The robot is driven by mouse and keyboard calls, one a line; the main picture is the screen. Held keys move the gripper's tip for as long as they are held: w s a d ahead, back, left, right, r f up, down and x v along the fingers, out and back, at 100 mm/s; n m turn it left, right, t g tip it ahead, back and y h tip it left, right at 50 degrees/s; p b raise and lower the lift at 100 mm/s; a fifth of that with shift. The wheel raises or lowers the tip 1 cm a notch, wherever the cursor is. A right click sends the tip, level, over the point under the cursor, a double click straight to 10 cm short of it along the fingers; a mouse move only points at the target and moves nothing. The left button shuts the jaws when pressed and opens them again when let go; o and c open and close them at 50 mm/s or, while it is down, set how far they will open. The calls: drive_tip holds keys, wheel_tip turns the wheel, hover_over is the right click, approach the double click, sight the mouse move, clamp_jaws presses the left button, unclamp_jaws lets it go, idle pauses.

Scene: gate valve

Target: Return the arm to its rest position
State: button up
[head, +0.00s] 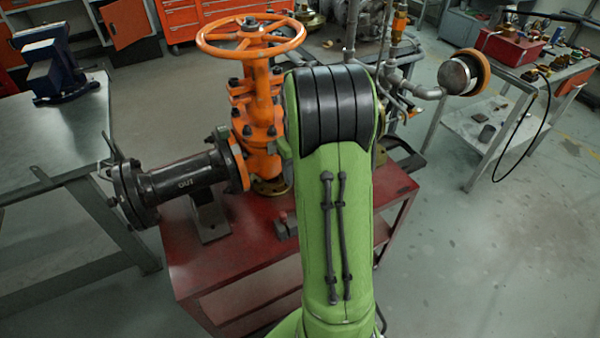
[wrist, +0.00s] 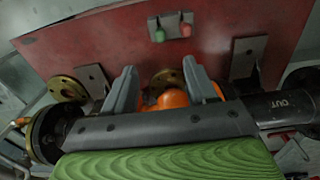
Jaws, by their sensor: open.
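My gripper (wrist: 158,68) shows in the wrist view with its two grey fingers apart and nothing held between them. Part of the orange gate valve (wrist: 172,98) shows between and behind the fingers; I cannot tell the gap to it. In the head view the gate valve (head: 262,125) stands upright on the red bench, with its orange handwheel (head: 250,27) on top. My green arm rises in front, just right of the valve, and my gripper is hidden there.
A black pipe marked OUT (head: 185,183) runs left from the valve. The red bench (head: 235,262) lies below. A gauge (head: 460,75) on piping stands right of my arm. A metal table (head: 55,140) is at left, a cart (head: 505,110) at right. The right floor is clear.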

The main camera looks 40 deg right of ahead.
idle(0.4)
drive_tip(key=a+r+t+p, duration=0.1)
drive_tip(key=a+r+p, duration=0.2)
drive_tip(key=a+r, duration=0.4)
drive_tip(key=s+a+r+n+t+p, duration=0.3)
drive_tip(key=s+a+r+p, duration=0.3)
drive_tip(key=s+a+r, duration=0.8)
drive_tip(key=shift+s+a+t, duration=0.65)
drive_tip(key=shift+a+t, duration=0.15)
drive_tip(key=shift+a, duration=0.2)
drive_tip(key=shift+r, duration=0.15)
